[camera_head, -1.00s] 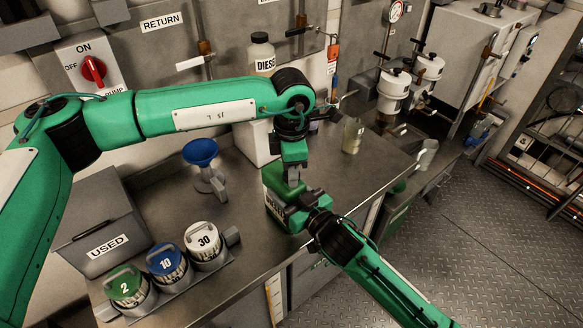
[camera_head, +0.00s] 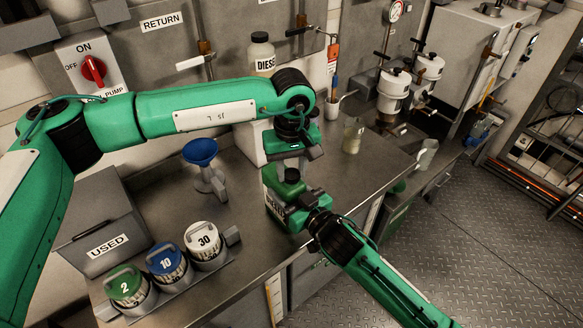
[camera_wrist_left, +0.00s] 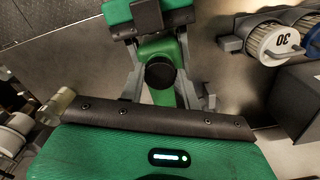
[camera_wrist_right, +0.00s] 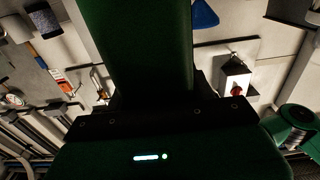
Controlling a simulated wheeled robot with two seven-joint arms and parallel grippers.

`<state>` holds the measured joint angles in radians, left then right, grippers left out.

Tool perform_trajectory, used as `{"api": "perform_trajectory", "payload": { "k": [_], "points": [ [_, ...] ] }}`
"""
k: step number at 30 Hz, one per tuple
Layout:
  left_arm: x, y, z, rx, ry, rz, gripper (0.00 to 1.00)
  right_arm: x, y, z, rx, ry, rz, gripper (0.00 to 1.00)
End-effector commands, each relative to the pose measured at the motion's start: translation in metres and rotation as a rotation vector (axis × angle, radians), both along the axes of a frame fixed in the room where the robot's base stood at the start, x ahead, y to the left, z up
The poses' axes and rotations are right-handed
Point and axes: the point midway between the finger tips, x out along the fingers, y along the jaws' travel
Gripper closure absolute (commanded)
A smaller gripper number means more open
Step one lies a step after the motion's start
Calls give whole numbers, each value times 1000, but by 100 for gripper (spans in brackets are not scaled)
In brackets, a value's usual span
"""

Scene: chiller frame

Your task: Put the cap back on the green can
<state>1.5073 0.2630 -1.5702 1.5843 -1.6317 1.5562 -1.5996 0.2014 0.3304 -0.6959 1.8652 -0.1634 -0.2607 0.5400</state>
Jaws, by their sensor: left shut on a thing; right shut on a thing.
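The green can (camera_head: 277,190) stands on the bench, its front label partly hidden by my right arm. My right gripper (camera_head: 299,207) is shut on the can from the right; the can's green side (camera_wrist_right: 140,45) fills the right wrist view. My left gripper (camera_head: 291,160) points down just above the can's top and is shut on the dark round cap (camera_head: 292,174). In the left wrist view the cap (camera_wrist_left: 160,75) lies between the fingers, over the green can. I cannot tell whether the cap touches the can's mouth.
A blue funnel (camera_head: 201,152) and the USED box (camera_head: 95,225) stand left. Several lidded canisters, numbered 2, 10 and 30 (camera_head: 205,240), line the front-left edge. A DIESEL bottle (camera_head: 262,52) stands behind, a glass beaker (camera_head: 352,135) to the right.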

Motion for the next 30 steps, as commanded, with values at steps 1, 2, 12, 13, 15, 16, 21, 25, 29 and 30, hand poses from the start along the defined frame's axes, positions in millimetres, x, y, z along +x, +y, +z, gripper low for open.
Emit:
{"api": "perform_trajectory", "payload": {
  "k": [1,2,12,13,15,16,21,25,29,30],
  "points": [
    [1,1,0,1,-3,4,94,-1,0,0,0,-1,1,100],
    [1,1,0,1,-3,5,94,-1,0,0,0,-1,1,100],
    [1,0,0,0,-1,6,45,0,0,0,0,0,1,100],
    [1,0,0,0,-1,6,45,0,0,0,0,0,1,100],
    [1,0,2,-1,-1,6,45,0,0,0,0,0,1,100],
    [1,0,3,-1,-2,6,45,0,0,0,0,0,1,100],
    [1,0,20,-2,-2,5,45,0,0,0,0,0,0,100],
    [1,0,38,-1,-3,6,45,0,0,0,0,0,0,100],
    [0,0,45,0,0,6,45,0,0,0,0,0,0,100],
    [0,0,45,1,0,6,45,0,0,0,0,0,0,100]
  ]
}}
